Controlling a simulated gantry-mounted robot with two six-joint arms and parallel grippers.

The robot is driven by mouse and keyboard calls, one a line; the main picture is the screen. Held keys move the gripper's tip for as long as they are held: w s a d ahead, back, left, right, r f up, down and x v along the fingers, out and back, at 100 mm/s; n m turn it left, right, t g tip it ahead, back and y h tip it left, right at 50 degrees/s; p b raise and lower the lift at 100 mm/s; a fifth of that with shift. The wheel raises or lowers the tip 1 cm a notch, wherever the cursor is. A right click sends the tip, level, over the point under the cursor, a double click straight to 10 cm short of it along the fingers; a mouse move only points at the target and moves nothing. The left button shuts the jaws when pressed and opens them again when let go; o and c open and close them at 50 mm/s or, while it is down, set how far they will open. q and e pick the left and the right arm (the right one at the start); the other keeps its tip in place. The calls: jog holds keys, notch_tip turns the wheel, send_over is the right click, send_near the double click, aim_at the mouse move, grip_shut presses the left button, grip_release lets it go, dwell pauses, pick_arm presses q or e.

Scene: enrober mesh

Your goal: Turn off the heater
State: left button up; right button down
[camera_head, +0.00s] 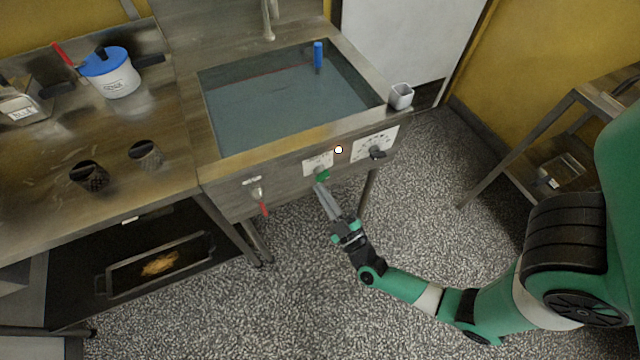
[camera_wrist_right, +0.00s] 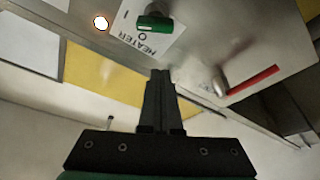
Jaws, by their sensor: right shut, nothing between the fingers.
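The green heater knob (camera_head: 322,176) sits on a white label plate (camera_head: 317,160) on the sink's front panel. In the right wrist view the knob (camera_wrist_right: 154,22) shows above a label reading HEATER, with marks that look like 1 and O. A small round light (camera_head: 338,149) glows white beside the plate and also shows in the right wrist view (camera_wrist_right: 101,22). My right gripper (camera_head: 319,187) is shut and empty, its fingertips just below the knob, seemingly apart from it. My left gripper is not in view.
A dark knob (camera_head: 377,153) on another white plate is to the right. A red-handled valve (camera_head: 262,205) hangs to the left. A metal shelf (camera_head: 570,110) stands right.

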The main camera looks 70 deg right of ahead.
aim_at(321, 174)
jog(key=b+x, duration=0.1)
jog(key=x, duration=0.3)
jog(key=shift+d+f, duration=0.1)
jog(key=f+b, duration=0.1)
jog(key=d+f+b, duration=0.1)
jog(key=f+b, duration=0.1)
jog(key=shift+s+d, duration=0.2)
jog(key=shift+s, duration=0.2)
jog(key=shift+s+f, duration=0.15)
jog(key=shift+s, duration=0.05)
jog(key=shift+w+d, duration=0.1)
